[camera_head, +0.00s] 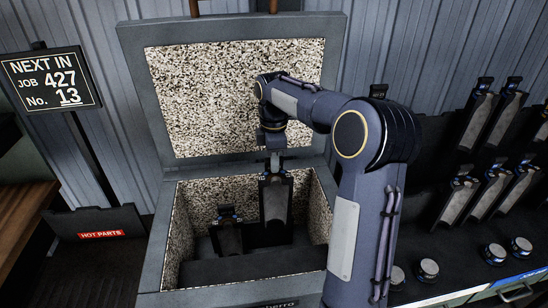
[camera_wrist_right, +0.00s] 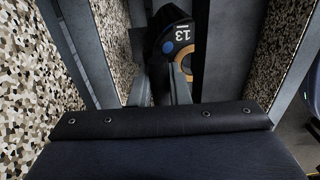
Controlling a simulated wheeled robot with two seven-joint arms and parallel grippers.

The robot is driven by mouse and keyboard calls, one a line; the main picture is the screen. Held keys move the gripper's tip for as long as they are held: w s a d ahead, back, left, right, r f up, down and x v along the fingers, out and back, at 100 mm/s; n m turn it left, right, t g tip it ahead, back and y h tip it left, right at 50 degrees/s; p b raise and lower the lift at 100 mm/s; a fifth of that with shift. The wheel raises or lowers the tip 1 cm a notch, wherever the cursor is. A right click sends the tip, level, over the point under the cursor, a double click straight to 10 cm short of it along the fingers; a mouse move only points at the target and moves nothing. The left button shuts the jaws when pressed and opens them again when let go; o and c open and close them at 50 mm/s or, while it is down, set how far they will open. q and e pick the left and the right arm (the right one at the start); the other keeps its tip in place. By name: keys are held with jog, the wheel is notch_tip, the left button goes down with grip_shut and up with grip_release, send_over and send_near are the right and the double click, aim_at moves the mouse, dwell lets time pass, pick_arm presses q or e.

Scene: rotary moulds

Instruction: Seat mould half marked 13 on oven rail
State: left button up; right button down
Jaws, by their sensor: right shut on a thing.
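My right gripper (camera_head: 274,158) is over the open oven (camera_head: 153,240), shut on a grey mould half (camera_head: 276,202) by its top end. This mould half hangs upright inside the oven. Its dark head, marked 13 (camera_wrist_right: 182,36), shows in the right wrist view with a blue dot and a tan ring. A second mould half (camera_head: 228,240) stands in the oven to its left. Dark rail-like parts (camera_head: 255,266) lie low in the oven. I cannot tell whether the held half's lower end touches a rail. My left gripper is not in view.
The oven's speckle-lined lid (camera_head: 205,95) stands open behind. A sign (camera_head: 50,80) reads job 427, No. 13. A rack at right holds several mould halves (camera_head: 480,115), with round metal pieces (camera_head: 494,253) before it. A hot parts bin (camera_head: 100,235) is at left.

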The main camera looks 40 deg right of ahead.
aim_at(274, 186)
jog(key=shift+f+b, duration=1)
jog(key=shift+f, duration=0.8)
jog(key=shift+s+a+f+b, duration=0.2)
jog(key=shift+f+b, duration=0.15)
jog(key=shift+f, duration=0.2)
jog(key=shift+w+d+f+b, duration=0.2)
jog(key=shift+f+b, duration=0.1)
jog(key=shift+f, duration=0.35)
jog(key=shift+w+d+f+b, duration=0.1)
jog(key=shift+w+f+b, duration=0.15)
jog(key=shift+f, duration=0.35)
jog(key=shift+s+a+f+b, duration=0.15)
jog(key=shift+s+f+b, duration=0.1)
jog(key=shift+f+b, duration=0.05)
jog(key=shift+f, duration=0.25)
jog(key=shift+w+f+b, duration=0.1)
jog(key=shift+f+b, duration=0.4)
jog(key=shift+f, duration=0.2)
jog(key=shift+f+b, duration=0.7)
jog(key=shift+f, duration=0.55)
